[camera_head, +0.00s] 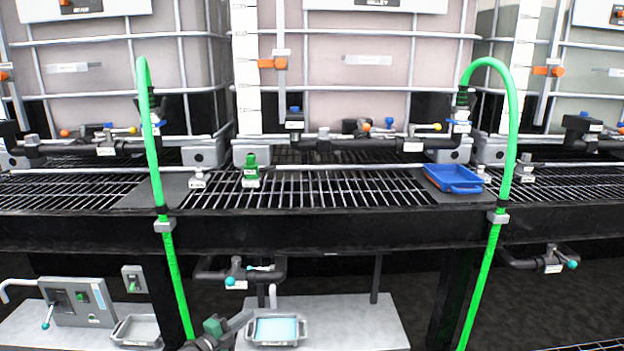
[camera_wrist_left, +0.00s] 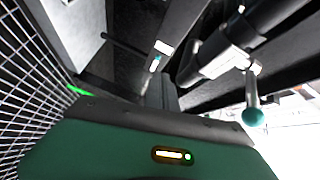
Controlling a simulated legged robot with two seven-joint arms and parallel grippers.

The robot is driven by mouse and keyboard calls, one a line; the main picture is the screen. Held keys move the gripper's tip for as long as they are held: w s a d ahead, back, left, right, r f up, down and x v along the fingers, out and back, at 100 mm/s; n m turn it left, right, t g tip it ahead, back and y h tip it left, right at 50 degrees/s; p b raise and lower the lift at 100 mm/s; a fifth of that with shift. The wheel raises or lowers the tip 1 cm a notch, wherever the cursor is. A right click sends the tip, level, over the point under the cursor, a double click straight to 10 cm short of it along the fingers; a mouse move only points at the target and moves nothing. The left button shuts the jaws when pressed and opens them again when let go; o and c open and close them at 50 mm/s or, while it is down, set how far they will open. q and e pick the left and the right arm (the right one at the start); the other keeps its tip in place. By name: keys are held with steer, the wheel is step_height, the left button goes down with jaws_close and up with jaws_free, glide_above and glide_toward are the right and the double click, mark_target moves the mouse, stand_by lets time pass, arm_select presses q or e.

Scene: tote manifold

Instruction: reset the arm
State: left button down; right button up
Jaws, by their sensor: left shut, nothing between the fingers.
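My left gripper (camera_head: 240,319) shows at the bottom of the head view, with a green block on its body. It is shut and empty, beside the left side of a grey tray (camera_head: 277,331) with a light blue inside. I cannot tell the exact gap between them. In the left wrist view, a green housing with a small lit light fills the bottom, and a dark pipe with a teal-knobbed handle (camera_wrist_left: 253,117) shows at the upper right. My right gripper is not in view.
A black grated shelf (camera_head: 320,233) spans the scene above my left gripper. Green hoses (camera_head: 170,262) hang at left and right. A pipe valve (camera_head: 236,272) sits under the shelf. A blue tray (camera_head: 455,180) rests on the grating. A control box (camera_head: 78,301) stands at lower left.

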arm_select(q)
steer(key=s+a+r+n+y+p, duration=0.3)
steer(key=s+a+r+n+y, duration=0.2)
steer(key=a+r+n+y, duration=0.7)
steer(key=s+d+f+n+g+h+p, duration=0.1)
steer(key=s+d+n+g, duration=0.25)
steer(key=s, duration=0.95)
steer(key=s+d+f+n+g+p, duration=0.25)
steer(key=s+d+g, duration=0.2)
steer(key=s, duration=0.85)
steer(key=s+d+n+g+h, duration=0.1)
steer(key=s+d+n+g, duration=0.3)
steer(key=s, duration=0.9)
steer(key=w+p+v, duration=0.2)
steer(key=p+v, duration=1)
steer(key=w+r+p+v, duration=0.1)
steer(key=w+p+v, duration=0.2)
steer(key=p+v, duration=0.9)
steer(key=w+p+v, duration=0.2)
steer(key=p+v, duration=1)
steer(key=p, duration=0.2)
steer(key=shift+a+r, duration=0.25)
steer(key=shift+r, duration=0.25)
